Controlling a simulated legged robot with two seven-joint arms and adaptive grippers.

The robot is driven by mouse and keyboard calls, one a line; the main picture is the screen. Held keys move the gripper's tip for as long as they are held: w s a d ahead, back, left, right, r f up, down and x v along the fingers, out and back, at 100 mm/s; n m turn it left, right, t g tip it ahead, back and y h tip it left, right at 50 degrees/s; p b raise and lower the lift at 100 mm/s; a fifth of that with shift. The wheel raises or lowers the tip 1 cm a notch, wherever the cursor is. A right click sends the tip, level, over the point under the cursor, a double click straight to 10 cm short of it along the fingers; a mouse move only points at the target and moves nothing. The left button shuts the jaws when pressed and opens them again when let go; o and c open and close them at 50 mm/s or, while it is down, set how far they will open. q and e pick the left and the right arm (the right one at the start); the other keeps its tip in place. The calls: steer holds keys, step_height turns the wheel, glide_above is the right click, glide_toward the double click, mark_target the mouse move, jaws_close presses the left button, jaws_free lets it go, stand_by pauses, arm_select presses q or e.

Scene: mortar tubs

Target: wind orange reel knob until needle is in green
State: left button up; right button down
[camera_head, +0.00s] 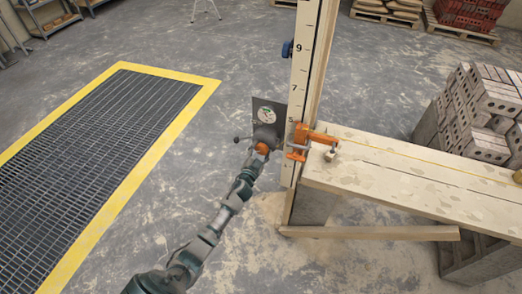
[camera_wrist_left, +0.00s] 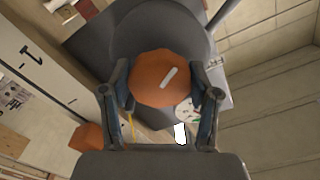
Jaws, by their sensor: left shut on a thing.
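The orange reel knob (camera_wrist_left: 160,80) has a white line on its face and sits on a grey round reel (camera_wrist_left: 185,28). The fingers of my left gripper (camera_wrist_left: 162,103) are shut on it from both sides. In the head view my left gripper (camera_head: 260,152) is at the orange knob, in front of a dark plate (camera_head: 268,103) beside the upright board. A pale round dial (camera_head: 266,115) with some green is on that plate. Part of the dial (camera_wrist_left: 187,110) shows in the wrist view behind the right finger. The needle's place is too small to read. My right gripper is out of view.
The numbered upright board (camera_head: 301,75) stands right of the plate. An orange clamp (camera_head: 312,137) is at the end of a long plank (camera_head: 400,180). Stacked bricks (camera_head: 488,105) stand right. The floor left of the board is open up to a yellow-edged grating (camera_head: 208,90).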

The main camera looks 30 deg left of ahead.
arm_select(q)
steer(key=m, duration=0.4)
steer(key=shift+f+m, duration=0.15)
steer(key=shift+m, duration=0.75)
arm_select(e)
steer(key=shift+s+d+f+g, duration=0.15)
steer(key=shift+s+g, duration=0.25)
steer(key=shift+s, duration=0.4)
arm_select(q)
steer(key=shift+f, duration=0.1)
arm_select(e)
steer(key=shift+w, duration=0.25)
arm_select(q)
steer(key=o, duration=1.2)
steer(key=v, duration=1.2)
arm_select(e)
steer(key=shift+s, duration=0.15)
